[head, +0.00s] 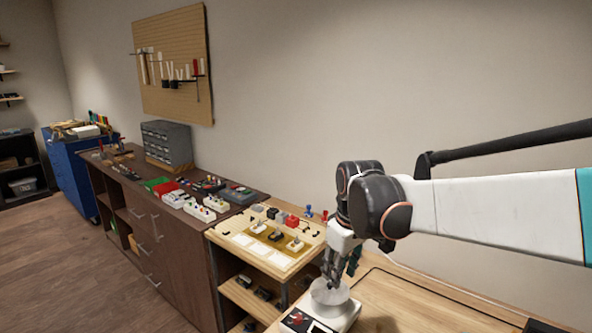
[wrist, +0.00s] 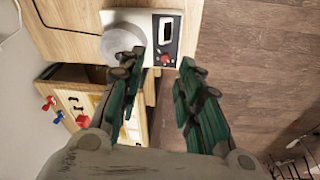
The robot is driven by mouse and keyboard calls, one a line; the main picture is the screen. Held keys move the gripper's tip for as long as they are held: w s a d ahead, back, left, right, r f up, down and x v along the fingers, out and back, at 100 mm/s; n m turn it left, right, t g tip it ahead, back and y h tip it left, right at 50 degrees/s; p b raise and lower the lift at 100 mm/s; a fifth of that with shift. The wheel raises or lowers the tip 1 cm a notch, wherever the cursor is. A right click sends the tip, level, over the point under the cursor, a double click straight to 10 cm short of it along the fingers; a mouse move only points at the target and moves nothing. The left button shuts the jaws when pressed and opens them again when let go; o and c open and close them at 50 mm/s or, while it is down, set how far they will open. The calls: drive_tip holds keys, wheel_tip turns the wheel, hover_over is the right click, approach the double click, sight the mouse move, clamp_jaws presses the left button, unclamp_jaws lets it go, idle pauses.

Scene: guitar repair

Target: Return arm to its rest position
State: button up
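My gripper (head: 334,282) hangs downward at the end of my white and black arm, which reaches in from the right in the head view. In the wrist view its two green fingers (wrist: 160,75) stand apart with nothing held between them. A white device with a round grey top (head: 333,303) sits under the fingers near the edge of the wooden bench. The wrist view shows this device (wrist: 140,38) too, with a small display and a red knob. The head view does not show clearly whether the fingertips touch it.
A light wooden workstation (head: 232,241) with several small parts stands left of the bench. A dark cabinet (head: 180,262) holds trays and a grey drawer unit (head: 167,143). A tool board (head: 172,62) hangs on the wall. Open floor (head: 75,270) lies at the left.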

drive_tip(key=s+d+m+t, duration=0.2)
drive_tip(key=s+d+m, duration=0.2)
drive_tip(key=s, duration=0.7)
drive_tip(key=s+d+m+t, duration=0.2)
drive_tip(key=s+d+m, duration=0.2)
drive_tip(key=s, duration=0.6)
drive_tip(key=shift+s+d+t+h, duration=0.35)
drive_tip(key=shift+d+t+h, duration=0.05)
drive_tip(key=shift+d, duration=0.6)
